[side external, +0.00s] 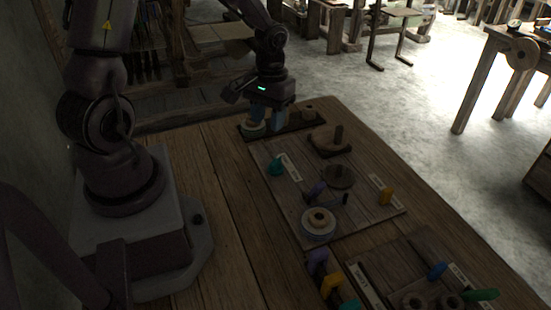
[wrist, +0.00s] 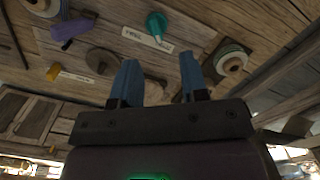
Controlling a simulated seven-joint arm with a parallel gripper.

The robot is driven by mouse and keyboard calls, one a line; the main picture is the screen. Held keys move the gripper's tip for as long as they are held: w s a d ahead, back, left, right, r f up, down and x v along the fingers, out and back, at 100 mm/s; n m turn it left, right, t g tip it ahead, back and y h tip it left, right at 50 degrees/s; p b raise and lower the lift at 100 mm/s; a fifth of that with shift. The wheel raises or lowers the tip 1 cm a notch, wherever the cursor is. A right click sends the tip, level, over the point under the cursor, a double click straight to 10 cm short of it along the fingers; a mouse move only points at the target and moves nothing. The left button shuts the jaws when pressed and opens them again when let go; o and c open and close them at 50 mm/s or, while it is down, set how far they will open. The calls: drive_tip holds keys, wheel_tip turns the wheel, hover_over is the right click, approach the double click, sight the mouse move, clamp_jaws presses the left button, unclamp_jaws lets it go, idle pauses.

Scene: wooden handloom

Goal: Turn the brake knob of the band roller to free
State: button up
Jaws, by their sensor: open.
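My gripper (side external: 267,124) hangs over the back end of the bench board, with its blue fingers apart and nothing between them; they also show in the wrist view (wrist: 160,78). A teal knob (side external: 276,166) with a pale label beside it is on the board, in front of the gripper; in the wrist view the teal knob (wrist: 157,24) is ahead of the fingers, apart from them. A yellow knob (side external: 385,195) with its own label is at the board's right; it also shows in the wrist view (wrist: 53,72). The labels are too small to read, so I cannot tell which knob is the band roller's brake.
A wound spool (wrist: 230,60) is close beside the right finger in the wrist view. A purple lever (side external: 316,190), a round disc (side external: 338,177), a peg on a block (side external: 330,140) and another spool (side external: 318,222) stand on the board. More coloured knobs are at the front.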

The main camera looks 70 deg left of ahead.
sight(275, 160)
drive_tip(key=shift+n+t, duration=0.4)
drive_tip(key=shift+n, duration=0.2)
drive_tip(key=f, duration=0.4)
drive_tip(key=w+f, duration=0.1)
drive_tip(key=f, duration=0.7)
drive_tip(key=shift+w+f, duration=0.35)
drive_tip(key=shift+f, duration=0.05)
clamp_jaws()
